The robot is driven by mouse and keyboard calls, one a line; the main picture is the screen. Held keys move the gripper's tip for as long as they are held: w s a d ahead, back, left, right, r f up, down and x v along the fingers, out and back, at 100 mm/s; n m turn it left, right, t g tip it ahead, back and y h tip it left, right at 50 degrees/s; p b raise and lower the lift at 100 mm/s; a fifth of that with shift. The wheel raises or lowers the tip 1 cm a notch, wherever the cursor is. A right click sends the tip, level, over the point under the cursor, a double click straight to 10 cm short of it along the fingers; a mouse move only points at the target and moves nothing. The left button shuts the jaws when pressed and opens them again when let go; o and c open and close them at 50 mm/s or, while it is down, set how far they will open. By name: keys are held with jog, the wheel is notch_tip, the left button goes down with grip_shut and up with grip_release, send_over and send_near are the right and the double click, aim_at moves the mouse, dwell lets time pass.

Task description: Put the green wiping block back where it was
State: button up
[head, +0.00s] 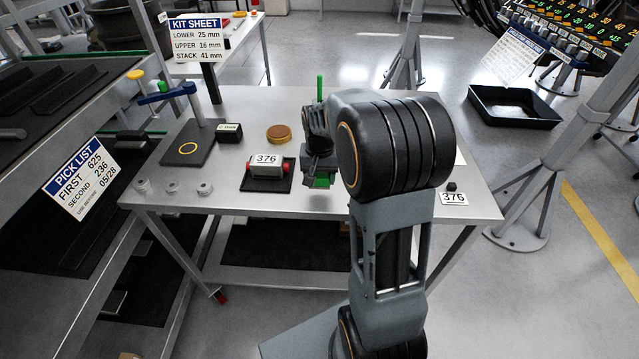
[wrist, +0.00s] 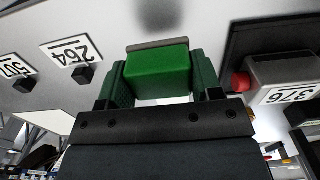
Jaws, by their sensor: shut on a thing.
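The green wiping block (wrist: 158,76) sits between the two fingers of my gripper (wrist: 160,84) in the wrist view, with a grey-brown strip along its far edge. In the head view my gripper (head: 318,166) is over the grey table, right of the red-ended block labelled 376. A bit of the green block (head: 322,182) shows below it there; my arm hides much of the rest. I cannot tell whether the block touches the table.
The red-ended block (head: 267,169) lies on a dark mat close on the left. A brown disc (head: 279,133) and a green upright (head: 320,88) stand behind. Bare table (head: 225,202) lies in front.

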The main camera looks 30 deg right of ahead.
aim_at(319, 184)
jog(key=shift+w+d+f, duration=0.15)
jog(key=shift+w+f, duration=0.2)
jog(key=shift+f, duration=1.6)
jog(key=shift+f, duration=0.15)
jog(key=o, duration=0.9)
